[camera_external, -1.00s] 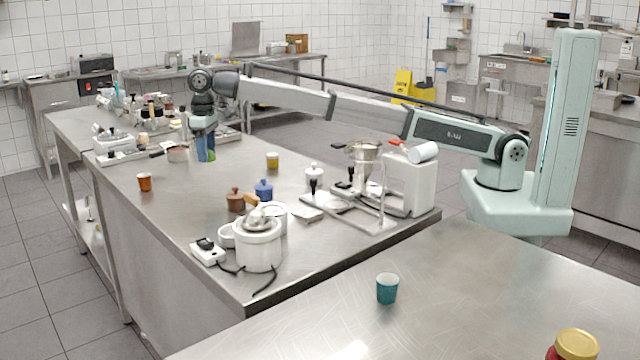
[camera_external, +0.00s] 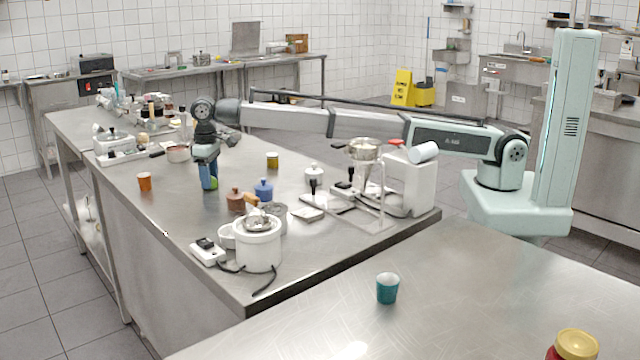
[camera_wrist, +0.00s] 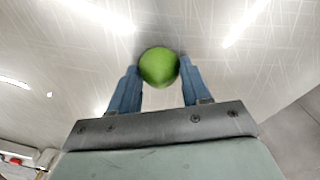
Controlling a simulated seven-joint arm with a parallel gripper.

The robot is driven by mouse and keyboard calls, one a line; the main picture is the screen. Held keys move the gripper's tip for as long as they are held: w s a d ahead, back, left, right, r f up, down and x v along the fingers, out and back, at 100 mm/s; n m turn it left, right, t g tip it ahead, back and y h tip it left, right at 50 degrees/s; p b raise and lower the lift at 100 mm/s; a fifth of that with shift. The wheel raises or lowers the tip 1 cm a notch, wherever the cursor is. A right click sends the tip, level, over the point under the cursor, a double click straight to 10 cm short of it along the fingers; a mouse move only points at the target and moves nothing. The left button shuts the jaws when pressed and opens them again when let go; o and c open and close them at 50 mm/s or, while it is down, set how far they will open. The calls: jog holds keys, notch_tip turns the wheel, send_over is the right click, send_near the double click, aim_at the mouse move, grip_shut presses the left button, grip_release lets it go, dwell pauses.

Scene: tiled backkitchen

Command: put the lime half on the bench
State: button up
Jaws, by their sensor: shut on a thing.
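The green lime half (camera_wrist: 159,67) sits between the two blue fingers of my gripper (camera_wrist: 161,84) in the wrist view. My gripper is shut on the lime half. I cannot tell whether the lime touches the bench top.
An orange cup (camera_external: 144,182) stands left of my gripper and a yellow-labelled jar (camera_external: 272,160) to its right. A brown pot (camera_external: 236,200), a blue pot (camera_external: 264,190) and a white appliance (camera_external: 258,243) stand nearer the camera. Bare steel lies around the gripper.

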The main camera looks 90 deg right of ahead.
jog(key=shift+f, duration=0.1)
jog(key=o, duration=1)
jog(key=shift+o, duration=0.2)
notch_tip(320, 180, up, 12)
